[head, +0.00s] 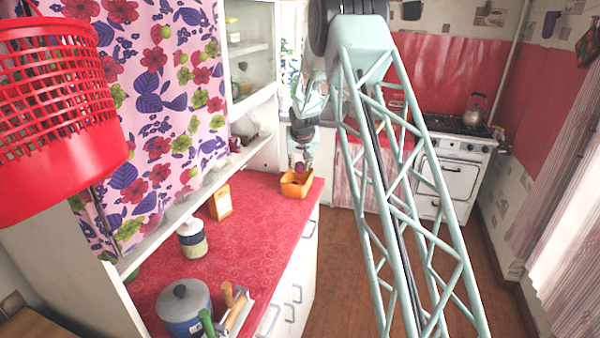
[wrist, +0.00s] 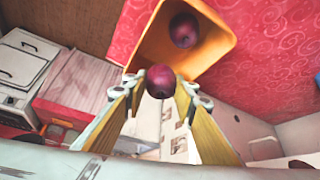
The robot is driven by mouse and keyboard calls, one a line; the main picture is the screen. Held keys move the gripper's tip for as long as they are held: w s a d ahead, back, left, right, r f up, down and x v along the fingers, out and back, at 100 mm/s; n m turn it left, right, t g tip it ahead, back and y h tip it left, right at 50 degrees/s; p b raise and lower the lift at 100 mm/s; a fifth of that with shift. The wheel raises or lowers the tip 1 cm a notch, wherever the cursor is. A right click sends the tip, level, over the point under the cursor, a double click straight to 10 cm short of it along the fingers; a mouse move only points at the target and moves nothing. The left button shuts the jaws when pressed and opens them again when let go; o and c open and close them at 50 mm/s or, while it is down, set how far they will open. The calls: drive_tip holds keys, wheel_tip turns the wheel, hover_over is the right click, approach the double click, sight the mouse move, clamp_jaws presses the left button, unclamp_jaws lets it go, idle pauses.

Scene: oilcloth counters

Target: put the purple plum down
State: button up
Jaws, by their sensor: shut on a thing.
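My gripper (head: 301,150) points down above the far right corner of the red counter. In the wrist view my gripper (wrist: 160,88) is shut on a dark purple plum (wrist: 160,80), held between the two fingertips. In the head view the held plum (head: 301,168) shows small, just over an orange container (head: 296,188). The container (wrist: 214,62) is open-topped and sits beyond the fingertips in the wrist view. A second dark plum (wrist: 185,30) lies inside it. I cannot tell whether the held plum is below the container's rim.
A shelf unit stands along the counter's left. The counter's right edge drops to the floor.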

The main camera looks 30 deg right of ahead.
sight(300, 170)
drive_tip(key=shift+w+d, duration=0.15)
drive_tip(key=shift+w, duration=0.1)
drive_tip(key=shift+w+d, duration=0.1)
drive_tip(key=shift+w, duration=0.1)
drive_tip(key=shift+f, duration=1.8)
drive_tip(key=shift+f+b, duration=0.6)
drive_tip(key=shift+b, duration=0.1)
drive_tip(key=o, duration=0.6)
drive_tip(key=shift+r+p, duration=0.25)
drive_tip(key=shift+p, duration=0.05)
drive_tip(key=shift+s+r+p, duration=0.1)
drive_tip(key=shift+r+p, duration=0.35)
drive_tip(key=shift+r, duration=0.15)
drive_tip(key=shift+v, duration=5.75)
